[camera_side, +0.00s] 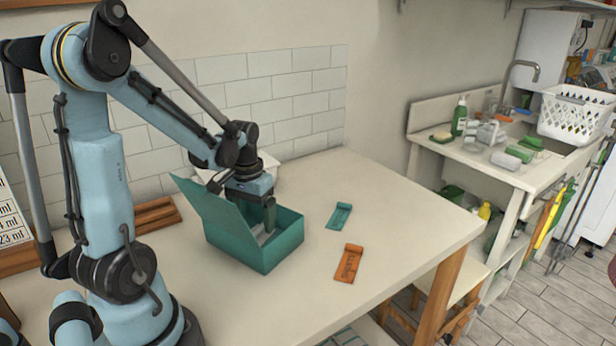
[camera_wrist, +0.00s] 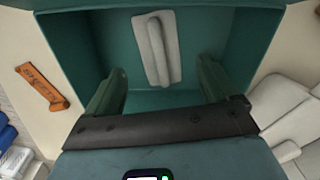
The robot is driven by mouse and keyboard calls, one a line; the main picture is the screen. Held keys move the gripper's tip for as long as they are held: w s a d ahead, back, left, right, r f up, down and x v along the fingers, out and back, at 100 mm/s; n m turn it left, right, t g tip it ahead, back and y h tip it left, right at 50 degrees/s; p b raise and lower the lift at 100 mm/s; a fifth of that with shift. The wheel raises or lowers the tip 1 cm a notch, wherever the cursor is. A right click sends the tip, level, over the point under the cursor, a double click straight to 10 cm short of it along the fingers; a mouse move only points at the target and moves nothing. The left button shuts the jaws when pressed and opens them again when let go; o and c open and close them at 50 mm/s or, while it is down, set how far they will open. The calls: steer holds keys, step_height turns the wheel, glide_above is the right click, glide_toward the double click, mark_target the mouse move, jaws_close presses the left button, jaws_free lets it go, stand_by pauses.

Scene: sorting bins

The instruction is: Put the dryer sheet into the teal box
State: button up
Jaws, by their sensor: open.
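The teal box (camera_side: 262,252) stands on the table with its lid (camera_side: 200,207) tilted open. A pale grey-white folded strip, which looks like the dryer sheet (camera_wrist: 159,48), lies inside on the box floor; part of it also shows in the side view (camera_side: 262,235). My gripper (camera_side: 268,215) points down into the box opening. In the wrist view, its two green fingers (camera_wrist: 162,78) are spread apart with nothing between them, and the strip lies beyond them, apart from both. The teal box walls (camera_wrist: 258,45) surround the strip there.
An orange flat piece with lettering (camera_side: 349,263) and a small teal piece (camera_side: 339,215) lie on the table right of the box. White items (camera_wrist: 290,110) lie beside the box. A sink counter (camera_side: 480,160) stands at the right. The table's front right is clear.

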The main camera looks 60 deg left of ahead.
step_height(320, 180, up, 12)
stand_by(0.9)
stand_by(0.4)
steer(key=w+d+f+m+t, duration=0.1)
steer(key=d+m+t, duration=0.2)
steer(key=d, duration=0.6)
steer(key=w+d+f+m+t, duration=0.1)
steer(key=d+m+t, duration=0.2)
steer(key=d, duration=0.5)
steer(key=shift+w+d+f+t, duration=0.25)
steer(key=shift+d+t, duration=0.15)
steer(key=shift+t, duration=0.2)
